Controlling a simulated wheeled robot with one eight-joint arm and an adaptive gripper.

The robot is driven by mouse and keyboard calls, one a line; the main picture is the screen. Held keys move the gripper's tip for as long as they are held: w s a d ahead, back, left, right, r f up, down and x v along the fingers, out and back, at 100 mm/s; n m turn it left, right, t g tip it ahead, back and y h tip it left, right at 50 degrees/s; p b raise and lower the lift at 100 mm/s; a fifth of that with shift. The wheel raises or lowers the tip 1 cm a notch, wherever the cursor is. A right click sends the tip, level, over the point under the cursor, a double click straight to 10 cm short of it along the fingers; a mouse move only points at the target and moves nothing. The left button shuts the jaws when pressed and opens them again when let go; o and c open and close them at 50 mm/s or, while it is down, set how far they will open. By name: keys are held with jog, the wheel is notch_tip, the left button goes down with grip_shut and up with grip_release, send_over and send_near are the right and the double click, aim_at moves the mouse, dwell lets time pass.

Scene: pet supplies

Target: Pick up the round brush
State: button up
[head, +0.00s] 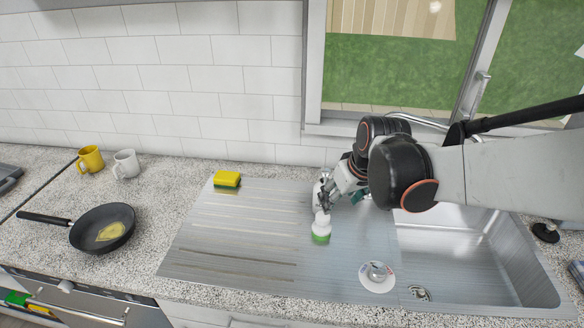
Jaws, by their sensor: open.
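A small rounded item, white on top with a green lower part (321,231), stands on the steel drainboard left of the sink basin; it looks like the round brush. My gripper (325,203) is open and sits just above and behind it, fingers pointing down and left. The fingertips are close to its white top; I cannot tell whether they touch it. Another white thing (317,190) shows partly behind the gripper.
A yellow and green sponge (227,180) lies at the drainboard's back left. A glass or cup on a saucer (377,276) stands in front, right of the brush. The sink basin (470,255) lies right. A pan (102,230) and yellow (90,159) and white (126,164) mugs stand far left.

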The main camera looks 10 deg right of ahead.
aim_at(324, 216)
jog(key=shift+g, duration=0.3)
jog(key=x, duration=0.3)
jog(key=w+b+x, duration=0.1)
jog(key=x, duration=0.3)
jog(key=b+x, duration=0.1)
jog(key=x, duration=0.2)
jog(key=shift+w+d, duration=0.25)
jog(key=shift+w, duration=0.15)
jog(key=shift+a+b+x, duration=0.15)
jog(key=shift+b+x, duration=0.55)
jog(key=shift+x, duration=0.65)
jog(key=shift+a+b+x, duration=0.15)
jog(key=shift+b+x, duration=0.55)
jog(key=shift+x, duration=0.7)
jog(key=shift+s+r, duration=0.1)
jog(key=c, duration=1.2)
